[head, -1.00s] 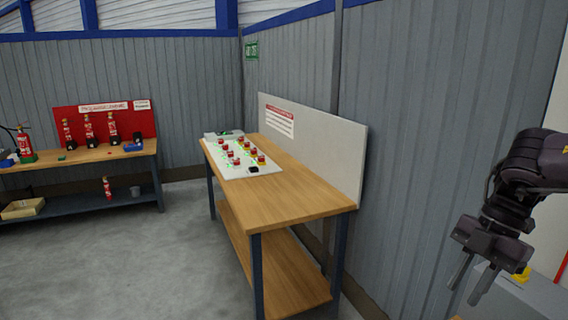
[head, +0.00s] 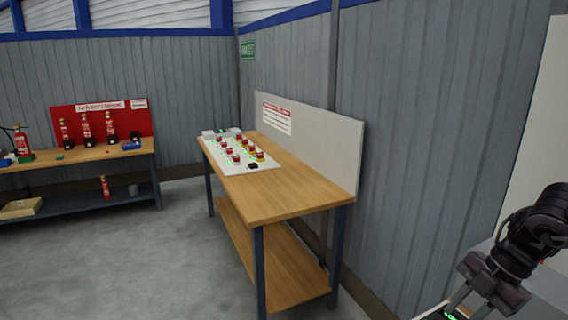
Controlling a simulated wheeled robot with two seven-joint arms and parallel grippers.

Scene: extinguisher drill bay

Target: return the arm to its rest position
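My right gripper (head: 470,305) is at the lower right of the head view, on my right arm (head: 530,235). Its two fingers point down and to the left and stand apart, with nothing seen held between them. Just under the fingertips, at the bottom edge, a pale surface with a small green light (head: 455,314) shows; most of it is cut off by the frame. My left gripper and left arm are out of view.
A wooden bench (head: 285,197) stands mid-view with a white board of red-capped items (head: 240,152). A second bench (head: 75,158) at the left bears several red extinguishers (head: 87,130). A grey wall (head: 420,140) runs behind. The floor (head: 150,260) between is clear.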

